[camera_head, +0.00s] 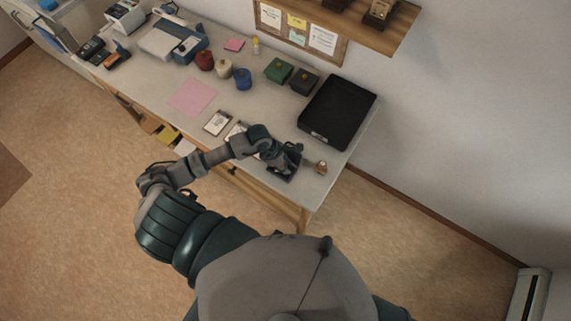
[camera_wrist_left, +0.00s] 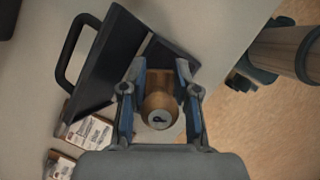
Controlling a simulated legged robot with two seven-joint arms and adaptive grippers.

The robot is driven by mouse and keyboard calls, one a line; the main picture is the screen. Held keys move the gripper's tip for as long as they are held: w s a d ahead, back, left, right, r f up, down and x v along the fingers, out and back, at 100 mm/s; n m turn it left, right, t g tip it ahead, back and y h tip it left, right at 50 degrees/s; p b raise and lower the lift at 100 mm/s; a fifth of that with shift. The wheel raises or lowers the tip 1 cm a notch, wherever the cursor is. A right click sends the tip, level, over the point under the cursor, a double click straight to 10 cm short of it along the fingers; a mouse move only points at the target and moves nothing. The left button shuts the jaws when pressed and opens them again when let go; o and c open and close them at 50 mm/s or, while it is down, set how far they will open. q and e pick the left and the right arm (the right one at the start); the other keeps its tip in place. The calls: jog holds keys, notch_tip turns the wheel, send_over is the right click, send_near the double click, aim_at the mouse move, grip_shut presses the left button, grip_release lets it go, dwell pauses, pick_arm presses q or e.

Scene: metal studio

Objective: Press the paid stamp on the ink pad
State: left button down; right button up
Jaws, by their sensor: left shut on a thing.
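The paid stamp (camera_wrist_left: 160,112) has a round wooden knob with a dark "P" on its pale top. My left gripper (camera_wrist_left: 160,104) is shut on this knob, one finger on each side. The stamp's underside is hidden. The dark ink pad (camera_wrist_left: 172,54) lies just beyond the fingers, with a raised dark lid (camera_wrist_left: 108,60) beside it. I cannot tell whether the stamp touches the pad. In the head view, my left gripper (camera_head: 287,157) is low over the table's front edge, mostly covering the stamp and the pad (camera_head: 283,174). My right gripper is not in view.
Another small wooden-handled thing (camera_head: 320,167) stands right of my left gripper. A black tray (camera_head: 338,110) lies behind. Printed cards (camera_head: 217,122) lie to the left; one also shows in the wrist view (camera_wrist_left: 90,130). The table (camera_head: 330,187) is bare near its right front corner.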

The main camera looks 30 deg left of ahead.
pick_arm(q)
jog(key=shift+r+p, duration=2.35)
jog(key=shift+r, duration=1.15)
